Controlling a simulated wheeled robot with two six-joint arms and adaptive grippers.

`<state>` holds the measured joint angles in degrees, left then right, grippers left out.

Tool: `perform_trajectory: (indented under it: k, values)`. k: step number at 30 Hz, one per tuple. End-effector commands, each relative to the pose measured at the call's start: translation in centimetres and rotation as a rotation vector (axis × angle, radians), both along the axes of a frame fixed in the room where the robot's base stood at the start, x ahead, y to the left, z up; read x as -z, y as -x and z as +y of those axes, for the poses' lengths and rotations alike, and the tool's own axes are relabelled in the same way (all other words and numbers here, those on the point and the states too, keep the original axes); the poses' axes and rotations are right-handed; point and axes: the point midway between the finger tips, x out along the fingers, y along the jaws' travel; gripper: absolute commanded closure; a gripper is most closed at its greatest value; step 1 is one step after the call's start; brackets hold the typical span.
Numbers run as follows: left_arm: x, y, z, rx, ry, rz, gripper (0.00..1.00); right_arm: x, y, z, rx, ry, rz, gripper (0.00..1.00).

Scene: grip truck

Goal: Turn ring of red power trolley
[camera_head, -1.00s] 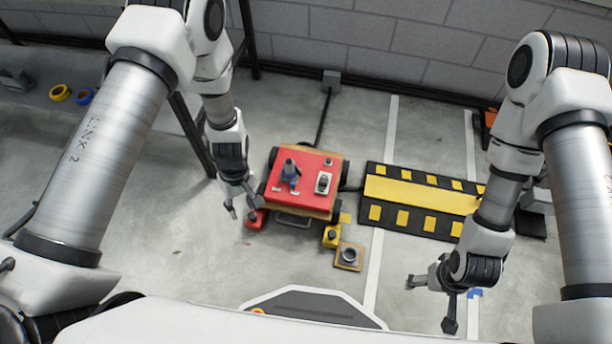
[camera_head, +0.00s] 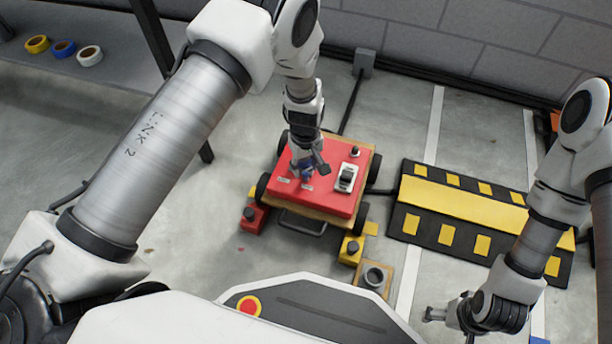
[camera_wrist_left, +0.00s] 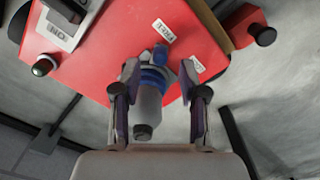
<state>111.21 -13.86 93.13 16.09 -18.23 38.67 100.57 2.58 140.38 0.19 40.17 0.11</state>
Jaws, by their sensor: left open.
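The red power trolley (camera_head: 335,200) stands on the floor in the middle of the head view. On its top is a grey connector (camera_wrist_left: 148,105) with a blue ring (camera_wrist_left: 153,78), clear in the left wrist view. In the head view only a bit of the blue shows below my left gripper (camera_head: 307,170), which hides the rest. My left gripper is open, with its fingers (camera_wrist_left: 160,92) on either side of the connector; I cannot tell whether they touch it. My right gripper (camera_head: 450,325) is open and empty over the floor at the lower right.
A black-and-yellow ramp (camera_head: 460,200) lies to the right. Tape rolls (camera_head: 63,48) lie on a shelf at the left.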

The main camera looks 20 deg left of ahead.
Motion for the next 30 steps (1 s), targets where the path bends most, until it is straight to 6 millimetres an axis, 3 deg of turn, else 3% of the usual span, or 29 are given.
perform_trajectory:
  k: [1, 3, 12, 15, 16, 30]
  values:
    - [1.7, 0.0, 0.0, 0.000, 0.001, 0.001, 0.57, 1.3, 0.0, 0.0, 0.002, 0.000, -0.001, 0.12]
    - [2.6, 0.0, 0.0, 0.000, 0.001, -0.001, 0.57, 1.8, -0.1, 0.0, 0.003, 0.000, -0.002, 0.12]
    - [2.9, 0.0, 0.0, 0.000, 0.000, -0.001, 0.57, 1.8, -0.1, 0.0, 0.004, 0.000, -0.004, 0.12]
    - [2.9, 0.0, 0.0, 0.000, 0.000, -0.001, 0.93, 1.8, -0.1, 0.0, 0.004, 0.000, -0.003, 0.12]
    - [2.9, 0.0, 0.0, 0.000, 0.000, -0.001, 1.00, 1.8, -0.1, 0.0, 0.004, 0.000, -0.003, 0.12]
    - [2.6, 0.1, 0.2, 0.040, 0.000, 0.000, 1.00, 0.8, -0.1, 0.0, 0.003, 0.000, -0.002, 0.12]
